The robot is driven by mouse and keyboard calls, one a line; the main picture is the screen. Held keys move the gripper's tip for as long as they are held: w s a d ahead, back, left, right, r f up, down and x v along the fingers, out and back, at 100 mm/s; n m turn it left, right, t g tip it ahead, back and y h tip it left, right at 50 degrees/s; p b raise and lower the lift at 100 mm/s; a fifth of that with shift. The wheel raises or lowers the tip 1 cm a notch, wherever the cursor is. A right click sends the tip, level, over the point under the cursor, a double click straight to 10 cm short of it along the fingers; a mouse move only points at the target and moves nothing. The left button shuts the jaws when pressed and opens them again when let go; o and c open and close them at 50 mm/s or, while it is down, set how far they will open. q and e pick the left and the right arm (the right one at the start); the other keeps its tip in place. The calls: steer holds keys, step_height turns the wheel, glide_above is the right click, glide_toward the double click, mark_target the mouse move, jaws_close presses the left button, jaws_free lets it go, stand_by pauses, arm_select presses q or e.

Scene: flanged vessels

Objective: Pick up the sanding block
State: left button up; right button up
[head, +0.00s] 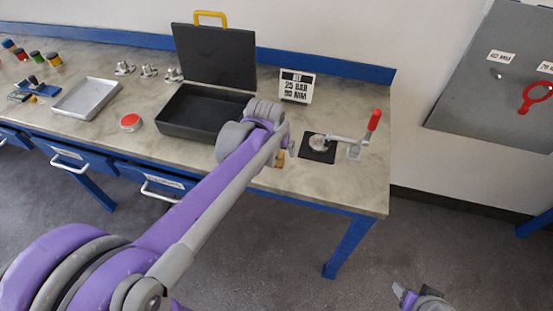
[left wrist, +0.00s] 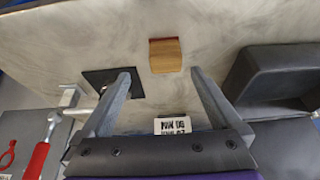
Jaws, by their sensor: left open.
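The sanding block (left wrist: 165,55) is a small tan wooden block with a thin red edge, lying on the bench top. In the head view only a bit of it (head: 280,158) shows, beside my left wrist, which hides the rest. My left gripper (left wrist: 160,75) is open and empty. In the left wrist view its two fingers stand apart, and the block appears between and just beyond their tips, not touching them. My right gripper (head: 405,296) shows only in part at the bottom of the head view, away from the bench, and its opening is unclear.
An open black case (head: 190,132) stands left of the block. A black pad with a red-handled toggle clamp (head: 372,122) is to the right. A sign (head: 297,86) stands behind. A metal tray (head: 88,98) and a red-topped tin (head: 131,122) lie farther left.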

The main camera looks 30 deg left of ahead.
mark_target(276, 154)
arm_select(q)
steer(key=x, duration=0.4)
steer(key=a+x, duration=0.1)
steer(key=x, duration=0.2)
steer(key=shift+s+d, duration=0.1)
steer(key=c, duration=1.5)
steer(key=shift+o, duration=0.2)
steer(key=shift+r, duration=0.1)
step_height(276, 154, up, 10)
steer(key=shift+f+p, duration=0.1)
steer(key=shift+p, duration=0.2)
